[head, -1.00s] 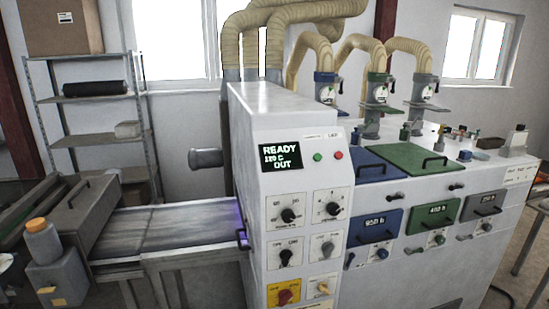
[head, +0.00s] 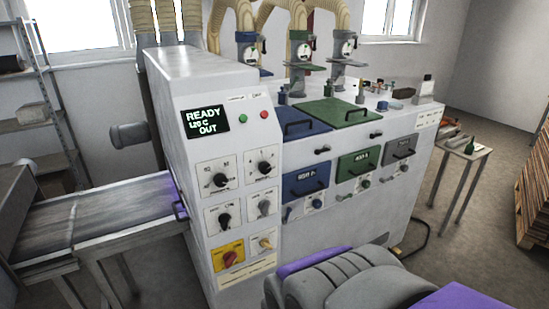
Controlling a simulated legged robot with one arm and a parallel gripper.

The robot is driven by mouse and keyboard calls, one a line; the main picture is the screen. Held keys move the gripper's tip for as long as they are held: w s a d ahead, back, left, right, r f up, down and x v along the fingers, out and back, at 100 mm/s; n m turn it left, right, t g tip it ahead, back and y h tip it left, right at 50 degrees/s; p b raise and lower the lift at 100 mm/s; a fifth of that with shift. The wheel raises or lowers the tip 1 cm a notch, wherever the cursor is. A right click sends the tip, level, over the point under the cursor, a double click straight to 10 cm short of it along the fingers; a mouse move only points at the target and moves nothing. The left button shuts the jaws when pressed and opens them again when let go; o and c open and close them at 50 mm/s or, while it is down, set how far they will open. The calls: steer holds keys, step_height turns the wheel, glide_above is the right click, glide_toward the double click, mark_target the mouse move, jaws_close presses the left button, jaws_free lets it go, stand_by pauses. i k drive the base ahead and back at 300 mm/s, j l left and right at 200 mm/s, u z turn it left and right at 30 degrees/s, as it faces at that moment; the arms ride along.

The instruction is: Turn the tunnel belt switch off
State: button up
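The white machine cabinet (head: 185,95) stands left of centre, with a control panel facing me. The panel carries several dark and grey rotary knobs, among them the upper left knob (head: 220,181), upper right knob (head: 263,168), middle left knob (head: 224,218) and middle right knob (head: 264,208). Below are a red knob on a yellow plate (head: 230,258) and a small pale-yellow knob (head: 265,243). The labels are too small to read, so I cannot tell which is the tunnel belt switch. My grey and purple arm end (head: 335,283) shows at the bottom, apart from the panel; its fingers are not clear.
The display (head: 206,121) reads READY, 120 C, OUT. A conveyor belt (head: 110,215) enters the cabinet from the left. Blue, green and grey units (head: 340,110) stand right of the panel. A small table (head: 465,155) and wooden pallets (head: 534,190) are further right, with open floor between.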

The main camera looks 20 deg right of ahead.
mark_target(264, 205)
steer(key=k+l, duration=0.15)
steer(key=l, duration=0.2)
steer(key=k+l+u, duration=0.1)
steer(key=l, duration=0.3)
steer(key=k+l, duration=0.3)
steer(key=i+l+u, duration=0.05)
